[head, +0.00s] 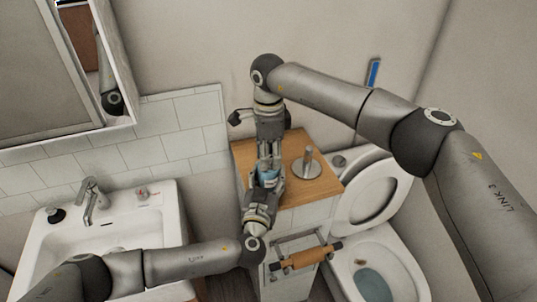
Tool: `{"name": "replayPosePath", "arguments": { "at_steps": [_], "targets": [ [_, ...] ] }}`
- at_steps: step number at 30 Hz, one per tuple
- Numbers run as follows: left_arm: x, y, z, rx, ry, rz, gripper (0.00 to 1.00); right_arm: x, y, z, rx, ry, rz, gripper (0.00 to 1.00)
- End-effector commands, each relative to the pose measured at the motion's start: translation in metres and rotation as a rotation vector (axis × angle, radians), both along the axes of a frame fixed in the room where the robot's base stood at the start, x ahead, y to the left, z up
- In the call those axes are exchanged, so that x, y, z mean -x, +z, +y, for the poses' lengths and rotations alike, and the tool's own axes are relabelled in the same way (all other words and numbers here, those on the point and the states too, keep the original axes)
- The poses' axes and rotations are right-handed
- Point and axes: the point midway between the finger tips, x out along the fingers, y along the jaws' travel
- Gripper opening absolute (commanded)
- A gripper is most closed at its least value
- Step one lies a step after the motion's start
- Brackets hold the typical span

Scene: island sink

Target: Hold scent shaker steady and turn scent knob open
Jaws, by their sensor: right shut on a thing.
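A metal rod on a round base (308,167) stands on the cabinet top (325,186), right of the grippers. A toilet (385,270) with raised lid is at right. A sink (140,235) with faucet is at left. A paper roll holder (312,257) is on the cabinet front.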

Motion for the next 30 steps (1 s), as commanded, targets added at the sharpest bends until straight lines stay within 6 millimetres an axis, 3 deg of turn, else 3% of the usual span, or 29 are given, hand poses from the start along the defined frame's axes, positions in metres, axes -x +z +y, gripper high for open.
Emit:
{"name": "replayPosePath", "arguments": {
  "at_steps": [9, 26, 27, 30],
  "targets": [
    [-0.0001, -0.001, 0.0014, -0.001, 0.003, 0.001, 0.21, -0.0014, 0.0008, -0.0017, 0.002, 0.129, -0.003, 0.08],
    [0.0, -0.0012, 0.0014, -0.001, 0.003, 0.002, 0.21, -0.0018, 0.0007, -0.0021, 0.003, 0.158, -0.004, 0.08],
    [0.0, -0.0012, 0.0014, -0.001, 0.003, 0.002, 0.21, -0.0019, 0.0007, -0.0022, 0.003, 0.158, -0.004, 0.34],
    [0.0001, -0.0012, 0.0013, -0.001, 0.003, 0.002, 0.21, -0.0017, 0.0006, -0.002, 0.003, 0.157, -0.004, 0.47]
  ]
}}
